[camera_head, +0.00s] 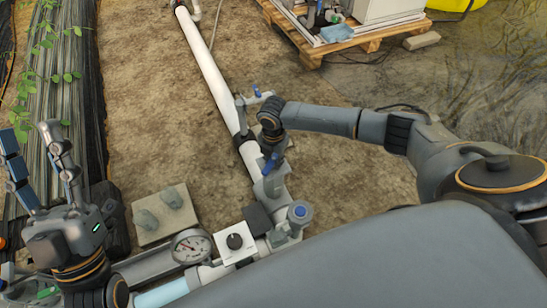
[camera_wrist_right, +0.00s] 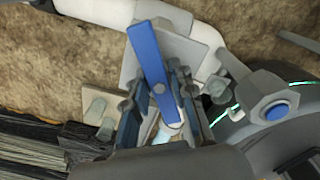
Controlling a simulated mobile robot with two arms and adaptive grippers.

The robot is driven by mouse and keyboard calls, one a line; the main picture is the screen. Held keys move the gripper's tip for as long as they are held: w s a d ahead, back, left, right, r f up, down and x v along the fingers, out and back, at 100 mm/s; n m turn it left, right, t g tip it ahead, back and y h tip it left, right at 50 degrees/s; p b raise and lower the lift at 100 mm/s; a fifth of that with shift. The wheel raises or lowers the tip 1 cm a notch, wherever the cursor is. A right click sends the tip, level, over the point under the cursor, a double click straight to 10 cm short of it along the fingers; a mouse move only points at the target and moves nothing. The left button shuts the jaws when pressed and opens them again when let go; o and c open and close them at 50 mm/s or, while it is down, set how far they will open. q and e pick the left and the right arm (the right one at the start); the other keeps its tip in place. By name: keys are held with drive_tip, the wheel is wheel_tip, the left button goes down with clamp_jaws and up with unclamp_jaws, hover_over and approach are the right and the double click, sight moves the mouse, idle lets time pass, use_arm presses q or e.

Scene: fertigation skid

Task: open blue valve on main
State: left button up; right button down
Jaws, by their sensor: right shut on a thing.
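The blue valve (camera_head: 270,166) sits on the white main pipe (camera_head: 207,62), near the middle of the head view. Its flat blue lever (camera_wrist_right: 152,58) shows large in the right wrist view, over a pale grey valve body. My right gripper (camera_head: 271,146) reaches down to it from above. In the wrist view its two fingers (camera_wrist_right: 155,95) stand on either side of the lever and are shut on its lower part. The far end of the lever stays free. My left gripper (camera_head: 30,145) is open and empty at the left, fingers pointing up.
A blue-capped fitting (camera_head: 300,212), a white box with a black knob (camera_head: 235,243) and a round gauge (camera_head: 191,246) lie close by. A concrete block (camera_head: 165,214) stands left of the pipe. Another blue-handled fitting (camera_head: 262,95) is farther up. A pallet (camera_head: 310,52) is at the back.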

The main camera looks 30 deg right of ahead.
drive_tip(key=n, duration=0.3)
drive_tip(key=shift+f, duration=0.1)
drive_tip(key=n, duration=0.2)
drive_tip(key=shift+n, duration=0.4)
drive_tip(key=n, duration=0.4)
use_arm(q)
drive_tip(key=shift+w+f+g, duration=0.3)
drive_tip(key=shift+w+f, duration=0.1)
use_arm(e)
drive_tip(key=n, duration=0.2)
drive_tip(key=shift+n, duration=0.3)
drive_tip(key=c, duration=1.1)
unclamp_jaws()
drive_tip(key=shift+f, duration=0.1)
use_arm(q)
drive_tip(key=shift+w+d, duration=0.1)
use_arm(e)
drive_tip(key=shift+o, duration=0.2)
use_arm(q)
drive_tip(key=shift+w+f, duration=0.1)
drive_tip(key=shift+f, duration=0.05)
